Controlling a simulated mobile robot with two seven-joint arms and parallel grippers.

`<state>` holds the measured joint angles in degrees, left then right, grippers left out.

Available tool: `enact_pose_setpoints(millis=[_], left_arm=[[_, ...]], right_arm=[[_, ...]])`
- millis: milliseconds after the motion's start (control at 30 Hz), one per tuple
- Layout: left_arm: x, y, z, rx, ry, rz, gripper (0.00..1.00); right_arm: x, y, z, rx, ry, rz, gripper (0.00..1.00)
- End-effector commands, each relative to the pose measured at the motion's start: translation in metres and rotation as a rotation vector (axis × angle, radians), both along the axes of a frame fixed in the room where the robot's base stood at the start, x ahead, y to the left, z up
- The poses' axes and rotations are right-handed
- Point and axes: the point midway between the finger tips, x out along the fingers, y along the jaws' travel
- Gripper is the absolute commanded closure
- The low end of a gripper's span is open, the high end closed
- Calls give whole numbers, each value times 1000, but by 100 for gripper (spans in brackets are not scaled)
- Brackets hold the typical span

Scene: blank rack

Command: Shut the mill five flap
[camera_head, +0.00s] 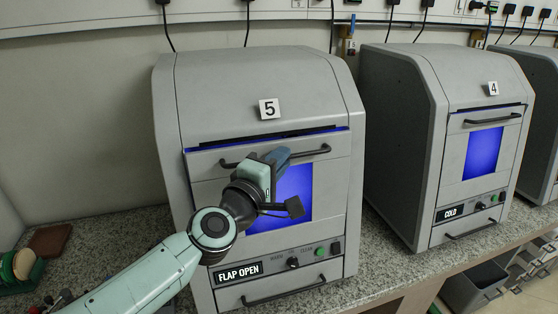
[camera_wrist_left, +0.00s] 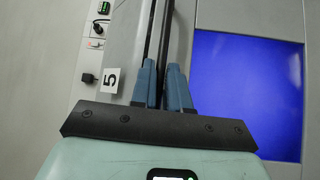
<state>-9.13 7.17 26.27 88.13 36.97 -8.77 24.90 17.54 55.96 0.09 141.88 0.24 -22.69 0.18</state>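Mill five (camera_head: 320,85), a grey cabinet marked 5, stands in the middle of the head view. Its front flap (camera_head: 205,165) has a blue window (camera_head: 293,195) and a black bar handle (camera_head: 315,151). A dark gap with a blue glow runs along the flap's top edge, and the display (camera_head: 238,271) reads FLAP OPEN. My left gripper (camera_head: 279,156) is at the handle's middle. In the left wrist view its blue fingers (camera_wrist_left: 163,80) are close together, with the dark handle bar between them. The exact contact is partly hidden. My right gripper is not in view.
Mill four (camera_head: 400,90), showing COLD (camera_head: 450,213), stands to the right with a narrow space between. Several round items (camera_head: 20,264) sit in a rack at the counter's left end. The speckled counter (camera_head: 115,235) is mostly bare left of mill five. Grey bins (camera_head: 470,290) are below right.

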Motion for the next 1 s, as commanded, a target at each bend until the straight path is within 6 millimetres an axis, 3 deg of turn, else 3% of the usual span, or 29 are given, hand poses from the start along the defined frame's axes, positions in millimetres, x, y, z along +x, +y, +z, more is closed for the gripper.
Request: enact_pose_setpoints(millis=[267, 600, 900, 933, 1000], left_arm=[[1, 1, 0, -2, 5, 0, 100], [24, 9, 4, -27, 88, 2, 100], [27, 11, 0, -33, 94, 7, 100], [27, 11, 0, -33, 94, 7, 81], [26, 11, 0, -32, 94, 7, 63]], right_arm=[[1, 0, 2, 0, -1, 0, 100], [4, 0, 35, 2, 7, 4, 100], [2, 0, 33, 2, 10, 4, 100], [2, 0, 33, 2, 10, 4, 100], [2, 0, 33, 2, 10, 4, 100]])
